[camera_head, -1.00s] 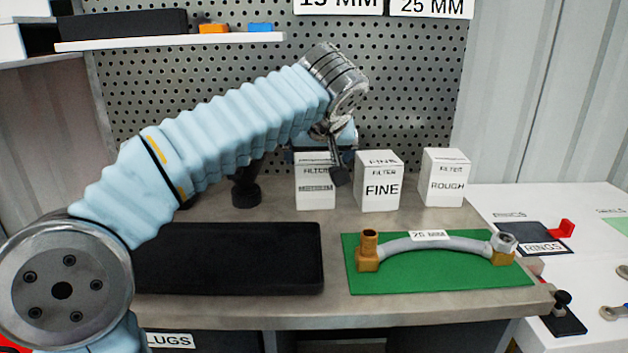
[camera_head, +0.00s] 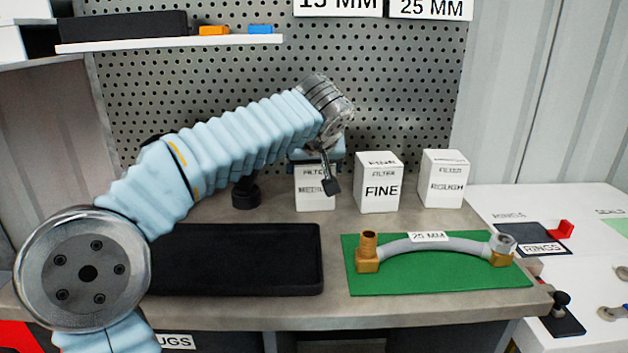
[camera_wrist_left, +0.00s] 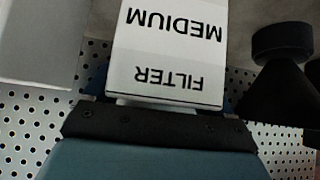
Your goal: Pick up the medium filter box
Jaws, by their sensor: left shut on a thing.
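The medium filter box (camera_head: 314,193) is white with black lettering and stands upright at the back of the workbench, left of the FINE box. My left gripper (camera_head: 326,170) reaches down over it and partly hides its top and label. In the left wrist view the medium filter box (camera_wrist_left: 168,50) shows its MEDIUM FILTER label upside down, its end between the fingers of my left gripper (camera_wrist_left: 160,105). The left gripper is shut on the box. My right gripper is not in view.
The FINE box (camera_head: 379,183) stands close on the right, then the ROUGH box (camera_head: 444,178). A dark stand (camera_head: 246,192) is on the left. A black tray (camera_head: 235,260) and a green mat (camera_head: 440,279) with a hose (camera_head: 430,243) lie in front. A perforated wall rises behind.

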